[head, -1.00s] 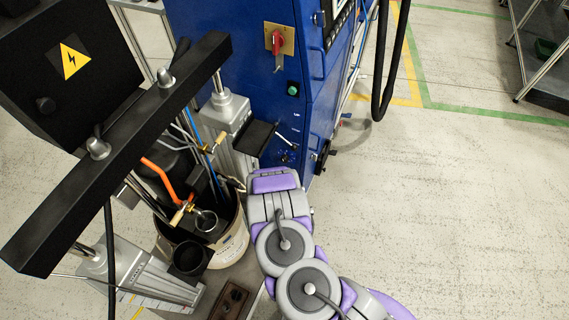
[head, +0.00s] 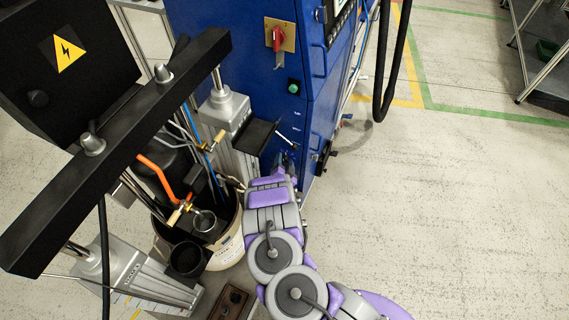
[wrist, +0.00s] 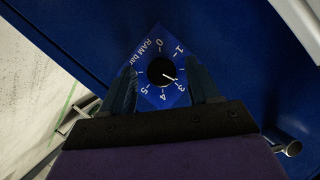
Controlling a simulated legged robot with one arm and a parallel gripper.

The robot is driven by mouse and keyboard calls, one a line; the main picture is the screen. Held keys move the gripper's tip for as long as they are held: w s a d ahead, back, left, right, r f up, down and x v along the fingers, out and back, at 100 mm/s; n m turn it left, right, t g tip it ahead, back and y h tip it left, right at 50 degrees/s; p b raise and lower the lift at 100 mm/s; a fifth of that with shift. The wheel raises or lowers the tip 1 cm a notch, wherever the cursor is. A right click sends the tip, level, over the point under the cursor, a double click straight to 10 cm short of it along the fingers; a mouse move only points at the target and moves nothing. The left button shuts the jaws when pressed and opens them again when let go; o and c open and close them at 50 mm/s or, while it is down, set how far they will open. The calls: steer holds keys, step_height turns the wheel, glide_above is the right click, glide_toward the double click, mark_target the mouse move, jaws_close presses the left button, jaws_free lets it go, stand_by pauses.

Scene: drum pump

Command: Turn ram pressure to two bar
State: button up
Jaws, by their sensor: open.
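The ram pressure dial shows in the wrist view as a black round knob (wrist: 161,71) on a blue diamond plate (wrist: 150,53) marked "RAM" with numbers 0, 1, 3, 4 and 5. The place of the 2 is hidden or too dark to read. The knob's white pointer line points right and down, close to the 3. My gripper (wrist: 162,69) is open, with one dark finger on each side of the plate and the knob between them. I cannot tell whether the fingers touch the knob. In the head view the dial is hidden by my arm.
The blue cabinet (head: 240,60) carries a red switch (head: 278,39) and a green button (head: 293,87). A drum (head: 229,247) stands under a black crossbeam (head: 125,140) at the left. A black hose (head: 388,90) hangs at the cabinet's right.

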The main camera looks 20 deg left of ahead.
steer(key=shift+c, duration=0.2)
steer(key=c, duration=1)
steer(key=shift+n+h, duration=0.4)
steer(key=shift+n, duration=0.2)
steer(key=shift+a+r+n+g+h+p, duration=0.1)
steer(key=shift+n+g+h+p, duration=0.15)
steer(key=shift+n+h, duration=0.3)
steer(key=shift+a+r+n+g+h+p, duration=0.1)
steer(key=shift+n+g+h, duration=0.15)
steer(key=shift+n+h, duration=0.3)
steer(key=shift+n, duration=0.3)
